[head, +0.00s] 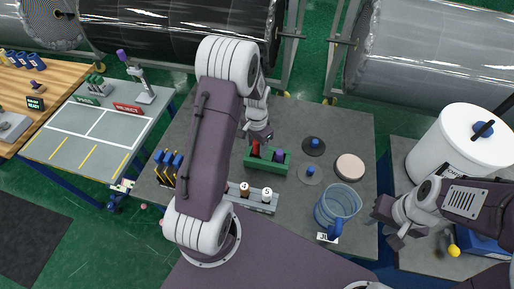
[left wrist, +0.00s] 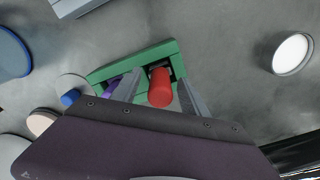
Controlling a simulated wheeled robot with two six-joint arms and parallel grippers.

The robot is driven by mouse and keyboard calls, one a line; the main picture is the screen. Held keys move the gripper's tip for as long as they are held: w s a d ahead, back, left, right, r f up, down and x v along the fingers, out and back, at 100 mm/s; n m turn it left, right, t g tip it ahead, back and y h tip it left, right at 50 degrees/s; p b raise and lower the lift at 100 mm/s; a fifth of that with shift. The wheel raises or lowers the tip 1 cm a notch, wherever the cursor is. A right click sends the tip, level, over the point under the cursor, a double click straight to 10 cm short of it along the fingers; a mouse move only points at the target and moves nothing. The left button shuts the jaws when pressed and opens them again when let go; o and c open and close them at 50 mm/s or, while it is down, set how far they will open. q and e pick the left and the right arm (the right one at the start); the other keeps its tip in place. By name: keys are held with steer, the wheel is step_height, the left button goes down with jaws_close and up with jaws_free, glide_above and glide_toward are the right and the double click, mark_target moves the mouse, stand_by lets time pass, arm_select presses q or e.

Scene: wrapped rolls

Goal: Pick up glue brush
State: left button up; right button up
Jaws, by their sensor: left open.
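A green holder (head: 281,168) stands on the grey table with a red handle (head: 256,150) and a purple handle (head: 279,156) in it. I take the red handle to be the glue brush; its bristles are hidden. My left gripper (head: 260,137) is over the holder, pointing down. In the left wrist view the red handle (left wrist: 160,88) stands between the two open fingers, with the purple handle (left wrist: 112,88) beside the left finger. The holder (left wrist: 130,62) also shows there. I cannot tell whether the fingers touch the red handle. My right gripper (head: 386,224) is open and empty, right of the blue jug.
A clear blue jug (head: 338,205), a pale round disc (head: 350,167) and dark discs with blue knobs (head: 314,146) lie right of the holder. A grey rack (head: 262,202) with numbered pieces is in front. A white bucket (head: 455,150) stands far right.

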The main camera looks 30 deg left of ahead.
arm_select(q)
steer(key=shift+s+f, duration=0.15)
steer(key=shift+f, duration=0.45)
steer(key=shift+c, duration=0.5)
jaws_close()
